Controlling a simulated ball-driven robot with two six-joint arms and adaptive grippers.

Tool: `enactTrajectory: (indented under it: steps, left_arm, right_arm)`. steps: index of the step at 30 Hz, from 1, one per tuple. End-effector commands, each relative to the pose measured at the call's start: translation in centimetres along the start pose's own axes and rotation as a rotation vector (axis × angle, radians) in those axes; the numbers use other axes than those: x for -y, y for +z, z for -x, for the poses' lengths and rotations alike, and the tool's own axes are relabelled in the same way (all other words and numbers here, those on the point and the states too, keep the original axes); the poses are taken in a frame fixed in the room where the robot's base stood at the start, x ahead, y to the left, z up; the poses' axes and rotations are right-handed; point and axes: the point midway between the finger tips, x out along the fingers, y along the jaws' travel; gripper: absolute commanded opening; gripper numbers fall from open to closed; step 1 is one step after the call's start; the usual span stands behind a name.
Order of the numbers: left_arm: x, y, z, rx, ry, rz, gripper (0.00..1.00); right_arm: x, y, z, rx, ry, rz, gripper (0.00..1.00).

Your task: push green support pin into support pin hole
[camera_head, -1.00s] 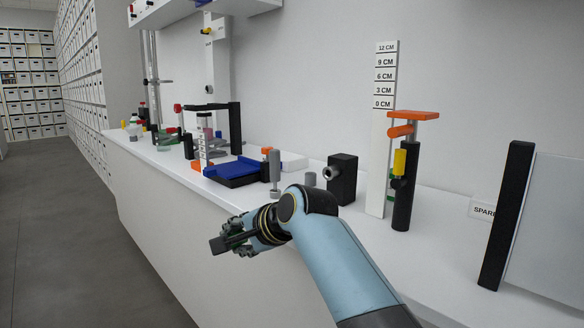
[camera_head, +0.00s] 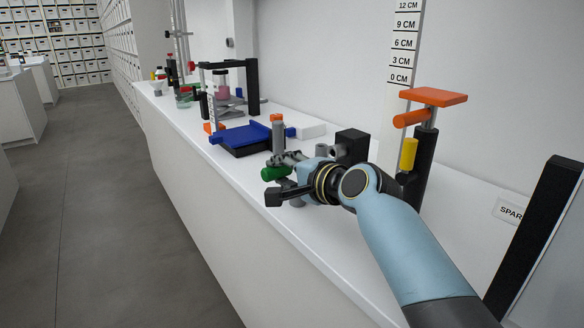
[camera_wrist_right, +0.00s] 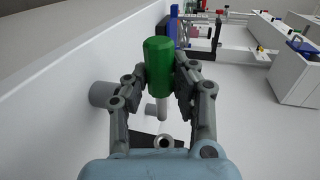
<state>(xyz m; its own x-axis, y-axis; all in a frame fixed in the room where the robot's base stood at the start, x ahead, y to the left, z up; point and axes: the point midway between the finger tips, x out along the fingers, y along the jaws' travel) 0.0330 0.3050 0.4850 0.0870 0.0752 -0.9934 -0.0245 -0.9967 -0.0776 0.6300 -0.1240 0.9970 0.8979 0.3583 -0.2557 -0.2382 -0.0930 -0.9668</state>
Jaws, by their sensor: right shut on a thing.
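The green support pin (camera_head: 276,173) has a green cylindrical head and a thin grey shaft; the wrist view shows it (camera_wrist_right: 160,66) clearly. My right gripper (camera_head: 279,178) is shut on its head, with one finger on each side (camera_wrist_right: 160,78). It holds the pin above the bench's front edge. A black block (camera_head: 352,146) stands on the bench just behind my right wrist. In the wrist view a grey ring with an opening (camera_wrist_right: 163,142) shows beyond the shaft, at a black part; the pin is apart from it. I cannot tell for sure whether this is the support pin hole. My left gripper is not in view.
A blue and black tray (camera_head: 240,137) and a grey post (camera_head: 278,137) stand beyond the gripper. A black stand with a yellow part (camera_head: 408,154) and orange top (camera_head: 433,97) is to the right, beside a height scale (camera_head: 402,45). The aisle floor at left is clear.

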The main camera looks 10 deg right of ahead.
Motion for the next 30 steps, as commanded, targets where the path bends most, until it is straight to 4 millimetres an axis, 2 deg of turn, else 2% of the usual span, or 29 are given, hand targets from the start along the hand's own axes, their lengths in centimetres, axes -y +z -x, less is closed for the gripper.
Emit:
enactTrajectory:
  steps: [7,13,21,30]
  left_arm:
    - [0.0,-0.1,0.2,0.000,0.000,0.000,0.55]
    - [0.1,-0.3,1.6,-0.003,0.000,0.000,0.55]
    - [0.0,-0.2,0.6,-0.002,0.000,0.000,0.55]
    - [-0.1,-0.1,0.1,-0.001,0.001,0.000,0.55]
  right_arm:
    - [0.1,0.0,0.0,0.000,0.003,0.000,0.00]
    - [0.4,-0.1,0.1,-0.001,0.020,0.001,0.00]
    - [0.0,-3.2,0.0,-0.002,0.019,0.003,0.00]
    - [0.0,-5.3,0.0,0.000,0.019,0.000,0.00]
